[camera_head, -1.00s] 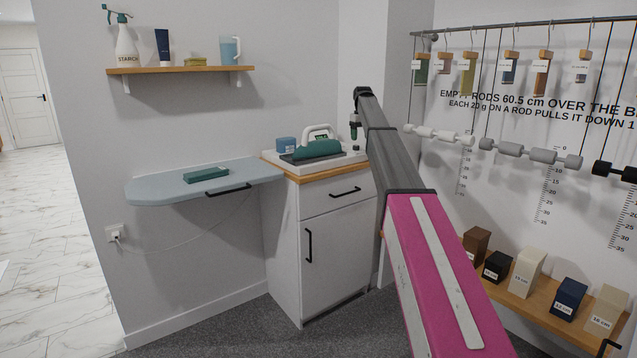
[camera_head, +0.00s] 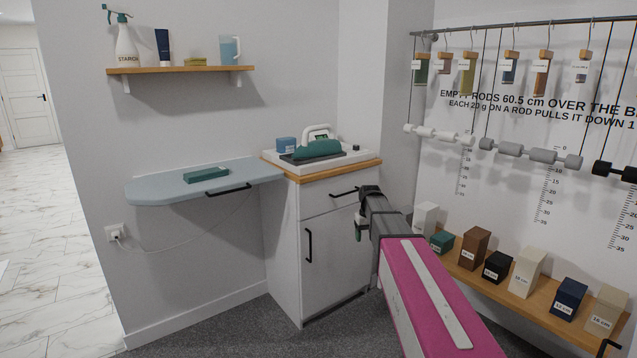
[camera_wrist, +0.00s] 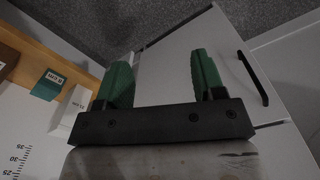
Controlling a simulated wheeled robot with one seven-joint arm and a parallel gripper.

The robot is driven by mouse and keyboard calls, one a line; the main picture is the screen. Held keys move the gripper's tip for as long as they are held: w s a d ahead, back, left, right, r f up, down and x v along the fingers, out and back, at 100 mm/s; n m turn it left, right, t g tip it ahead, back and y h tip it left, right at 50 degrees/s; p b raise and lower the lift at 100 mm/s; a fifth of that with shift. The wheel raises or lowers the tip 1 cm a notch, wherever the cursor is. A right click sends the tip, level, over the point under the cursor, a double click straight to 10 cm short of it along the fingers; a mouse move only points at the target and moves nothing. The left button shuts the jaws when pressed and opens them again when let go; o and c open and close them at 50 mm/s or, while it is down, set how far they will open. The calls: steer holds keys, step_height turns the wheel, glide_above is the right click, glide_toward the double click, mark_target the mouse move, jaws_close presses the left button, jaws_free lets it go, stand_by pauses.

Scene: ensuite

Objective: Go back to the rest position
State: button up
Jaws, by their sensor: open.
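My gripper shows in the wrist view (camera_wrist: 160,80), its two green fingers apart with nothing between them. In the head view my gripper (camera_head: 361,228) hangs low in front of the white cabinet (camera_head: 335,250), near its right edge and below the drawer handle. It is partly hidden by my own arm, which reaches in from the lower right. In the wrist view the cabinet door (camera_wrist: 185,50) and its black handle (camera_wrist: 253,78) lie beyond the fingers.
A wooden shelf (camera_head: 480,283) with several labelled blocks stands close to the right of my arm. An iron (camera_head: 317,145) sits on the cabinet top. A fold-down ironing board (camera_head: 150,188) juts from the wall at left. Rods hang from strings at right.

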steer(key=s+f, duration=0.4)
steer(key=s, duration=0.5)
steer(key=s+f+m, duration=0.1)
steer(key=s+f, duration=0.3)
steer(key=s, duration=0.5)
steer(key=s+f+m, duration=0.1)
steer(key=s+f, duration=0.3)
steer(key=s, duration=0.6)
steer(key=shift+f, duration=0.15)
steer(key=shift+c, duration=0.3)
